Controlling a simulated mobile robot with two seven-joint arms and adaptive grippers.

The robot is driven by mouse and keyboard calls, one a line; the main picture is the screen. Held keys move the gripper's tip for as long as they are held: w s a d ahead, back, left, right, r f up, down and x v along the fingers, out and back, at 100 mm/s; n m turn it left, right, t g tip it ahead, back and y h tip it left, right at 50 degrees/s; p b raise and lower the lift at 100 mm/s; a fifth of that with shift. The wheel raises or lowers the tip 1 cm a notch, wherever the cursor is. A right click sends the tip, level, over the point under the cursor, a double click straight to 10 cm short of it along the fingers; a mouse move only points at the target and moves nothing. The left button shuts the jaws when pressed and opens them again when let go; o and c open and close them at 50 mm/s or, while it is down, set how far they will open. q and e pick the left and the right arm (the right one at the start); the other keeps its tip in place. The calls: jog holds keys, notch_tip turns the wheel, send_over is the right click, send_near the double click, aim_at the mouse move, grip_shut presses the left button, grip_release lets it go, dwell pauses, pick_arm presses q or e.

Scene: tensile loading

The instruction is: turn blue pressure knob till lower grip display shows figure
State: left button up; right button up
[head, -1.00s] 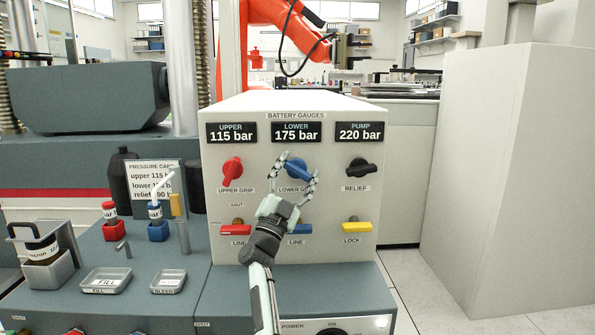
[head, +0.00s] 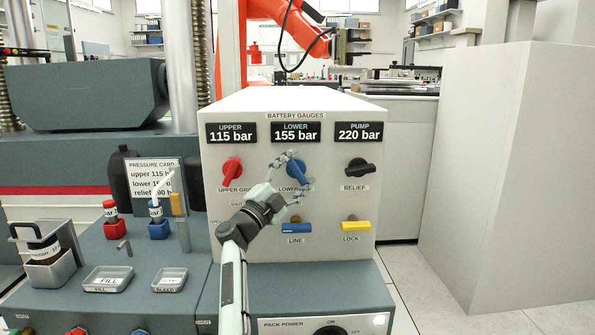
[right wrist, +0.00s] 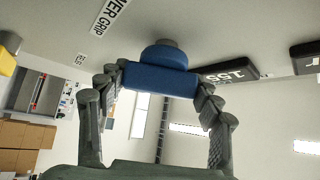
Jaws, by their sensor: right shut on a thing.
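The blue lower-grip knob (head: 295,174) is on the front of the light grey gauge panel. My right gripper (head: 300,170) is shut on this knob, with its fingers on either side. The right wrist view shows the blue knob (right wrist: 160,78) between the fingertips. The lower display (head: 296,132) above it reads 155 bar. The pressure card (head: 152,175) stands on the left; its lower line is partly covered by a white stick, so I cannot read the full figure. My left gripper is not in view.
The upper display (head: 231,132) reads 115 bar and the pump display (head: 359,132) 220 bar. A red knob (head: 232,171) and a black relief knob (head: 360,167) flank the blue one. Blue (head: 297,228) and yellow (head: 356,226) levers sit below.

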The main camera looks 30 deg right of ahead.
jog(key=o, duration=1.2)
jog(key=shift+c, duration=0.2)
jog(key=v, duration=1.2)
jog(key=shift+r, duration=0.1)
